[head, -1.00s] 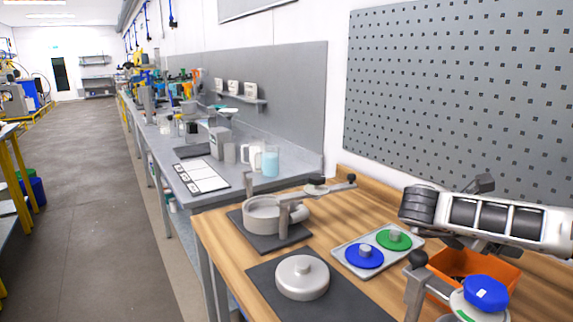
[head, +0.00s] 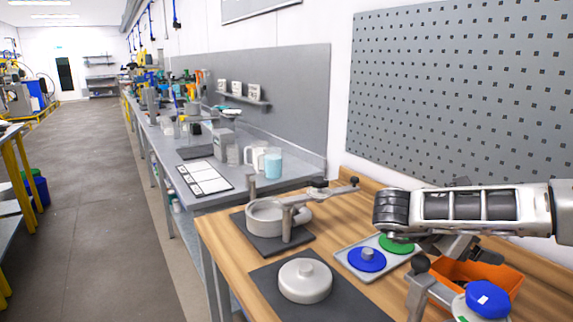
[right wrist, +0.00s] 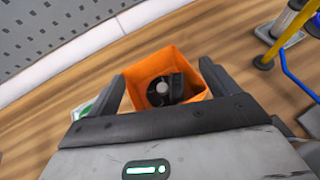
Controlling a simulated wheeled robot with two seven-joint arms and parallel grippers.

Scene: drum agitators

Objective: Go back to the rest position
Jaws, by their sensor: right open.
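My right arm comes in from the right in the head view, with its gripper (head: 455,246) partly hidden under the wrist, above the orange bin (head: 475,272). In the right wrist view the gripper (right wrist: 160,75) is open, its two dark fingers apart and nothing between them. Beyond them lies the orange bin (right wrist: 172,62) with a dark round part (right wrist: 160,90) inside. My left gripper is not in view.
A grey drum (head: 263,216) and a round lid (head: 305,280) sit on dark mats. A tray (head: 347,262) holds a blue disc (head: 366,259) and a green disc (head: 396,244). A blue-topped unit (head: 487,299) stands at the front right. The pegboard (head: 450,90) rises behind.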

